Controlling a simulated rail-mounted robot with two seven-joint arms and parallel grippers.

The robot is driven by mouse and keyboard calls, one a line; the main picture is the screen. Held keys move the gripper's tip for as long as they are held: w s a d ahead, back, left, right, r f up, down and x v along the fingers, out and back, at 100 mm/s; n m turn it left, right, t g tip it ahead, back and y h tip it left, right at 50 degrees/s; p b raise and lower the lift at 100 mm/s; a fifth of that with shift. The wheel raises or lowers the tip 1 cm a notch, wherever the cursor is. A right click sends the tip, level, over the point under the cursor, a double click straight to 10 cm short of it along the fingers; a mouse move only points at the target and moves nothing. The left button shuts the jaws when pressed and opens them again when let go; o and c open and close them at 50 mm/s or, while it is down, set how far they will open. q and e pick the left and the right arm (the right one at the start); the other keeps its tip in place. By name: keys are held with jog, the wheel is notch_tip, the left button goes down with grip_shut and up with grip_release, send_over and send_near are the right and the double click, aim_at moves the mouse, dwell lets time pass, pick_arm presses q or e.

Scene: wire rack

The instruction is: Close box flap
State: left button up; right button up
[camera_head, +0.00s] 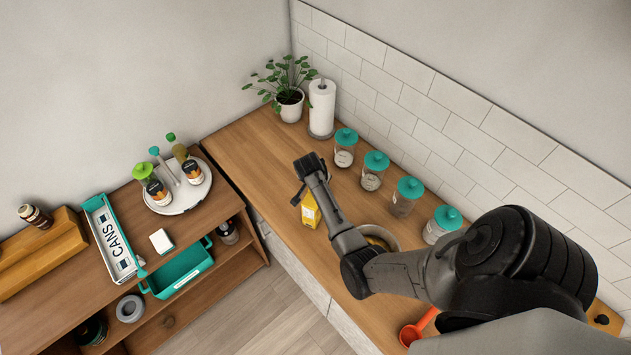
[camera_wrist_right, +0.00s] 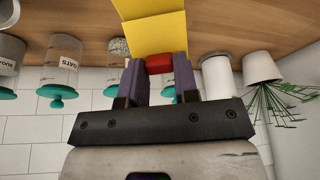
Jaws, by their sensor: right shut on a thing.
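A yellow box (camera_head: 311,210) stands on the wooden counter in the head view, partly hidden beneath my right gripper (camera_head: 308,166). In the right wrist view, the yellow box (camera_wrist_right: 150,8) is at the top, with a yellow panel that looks like its flap (camera_wrist_right: 157,35) reaching toward my right gripper (camera_wrist_right: 158,68). A red piece at the panel's end (camera_wrist_right: 159,64) sits between the two purple-grey fingers, which are shut on it. How far the flap is folded cannot be told. My left gripper is not in view.
Teal-lidded jars (camera_head: 374,170) line the tiled wall beside the box. A paper towel roll (camera_head: 321,108) and a potted plant (camera_head: 290,100) stand at the counter's far end. A round bowl-like item (camera_head: 381,236) is under my forearm. A lower shelf unit (camera_head: 215,200) is at left.

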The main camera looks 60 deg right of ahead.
jog(key=d+y, duration=0.1)
jog(key=y, duration=0.1)
jog(key=d+f+y, duration=0.1)
jog(key=y, duration=0.1)
jog(key=shift+d+f+y+b, duration=0.2)
jog(key=shift+d+f+y, duration=0.15)
jog(key=shift+y, duration=0.55)
jog(key=shift+d+f+y+b, duration=0.2)
jog(key=shift+f+y, duration=0.15)
jog(key=shift+y, duration=0.55)
jog(key=o, duration=0.9)
jog(key=shift+o, duration=0.2)
jog(key=shift+r, duration=0.1)
